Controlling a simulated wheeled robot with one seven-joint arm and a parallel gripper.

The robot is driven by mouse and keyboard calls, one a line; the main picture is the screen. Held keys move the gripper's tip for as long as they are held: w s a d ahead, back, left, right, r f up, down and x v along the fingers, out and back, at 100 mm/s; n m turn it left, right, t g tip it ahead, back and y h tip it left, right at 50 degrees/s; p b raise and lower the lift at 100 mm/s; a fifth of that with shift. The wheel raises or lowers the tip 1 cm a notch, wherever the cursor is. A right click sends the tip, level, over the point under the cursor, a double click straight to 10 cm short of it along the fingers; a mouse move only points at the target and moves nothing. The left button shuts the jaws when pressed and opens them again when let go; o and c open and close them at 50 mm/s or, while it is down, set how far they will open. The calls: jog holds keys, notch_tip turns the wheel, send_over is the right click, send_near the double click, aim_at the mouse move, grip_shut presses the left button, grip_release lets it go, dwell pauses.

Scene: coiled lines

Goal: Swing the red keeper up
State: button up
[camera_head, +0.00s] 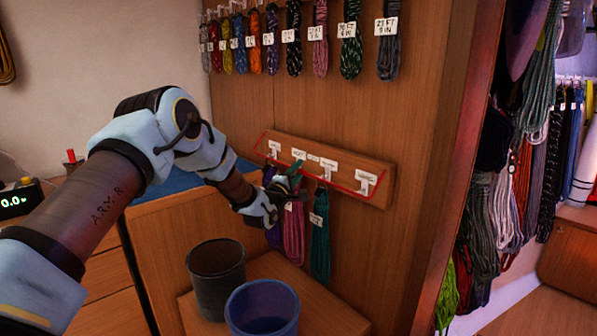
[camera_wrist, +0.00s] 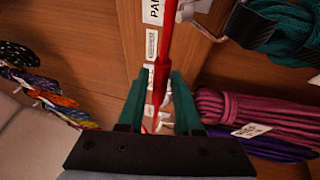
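The red keeper (camera_head: 345,187) is a thin red bar running along the lower front of the wooden hook rail (camera_head: 377,172), bent up at both ends; it hangs low across the hooks. My gripper (camera_head: 293,171) is at the rail, left of its middle. In the wrist view the keeper (camera_wrist: 163,62) passes between the two green fingers of my gripper (camera_wrist: 159,80). The fingers stand apart with a gap beside the bar. My gripper hides part of the keeper and a hook in the head view.
Purple, magenta (camera_head: 293,238) and teal (camera_head: 320,245) coils hang below the rail, close to my gripper. A dark bin (camera_head: 215,275) and a blue bin (camera_head: 262,310) stand below. More tagged coils (camera_head: 349,50) hang above. The wall right of the rail is clear.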

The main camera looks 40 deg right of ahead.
grip_shut()
dwell(1.1)
